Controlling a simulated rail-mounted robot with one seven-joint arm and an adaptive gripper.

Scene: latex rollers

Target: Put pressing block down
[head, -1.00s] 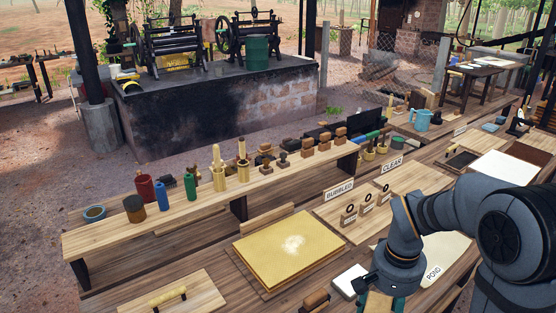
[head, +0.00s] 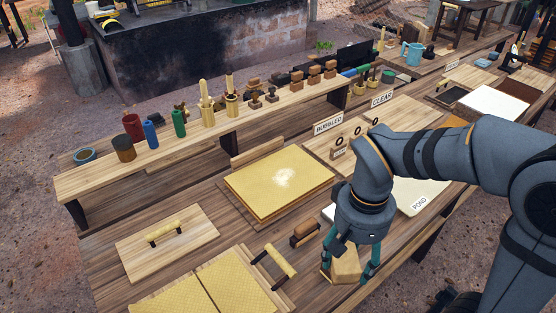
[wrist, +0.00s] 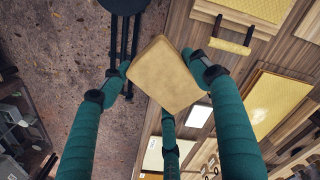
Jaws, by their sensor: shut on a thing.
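The pressing block (head: 346,262) is a pale wooden, squarish block. My gripper (head: 350,268), with teal fingers, is shut on it, pointing down at the front edge of the long wooden bench (head: 215,228). In the wrist view the block (wrist: 165,78) sits between the fingertips, its broad face toward the camera. Floor shows beyond its left side and bench to its right. I cannot tell whether its underside touches the bench.
A yellow sheet stack (head: 278,182) lies behind and left. A white POND sheet (head: 420,193) lies right. Yellow textured sheets (head: 210,290) lie front left.

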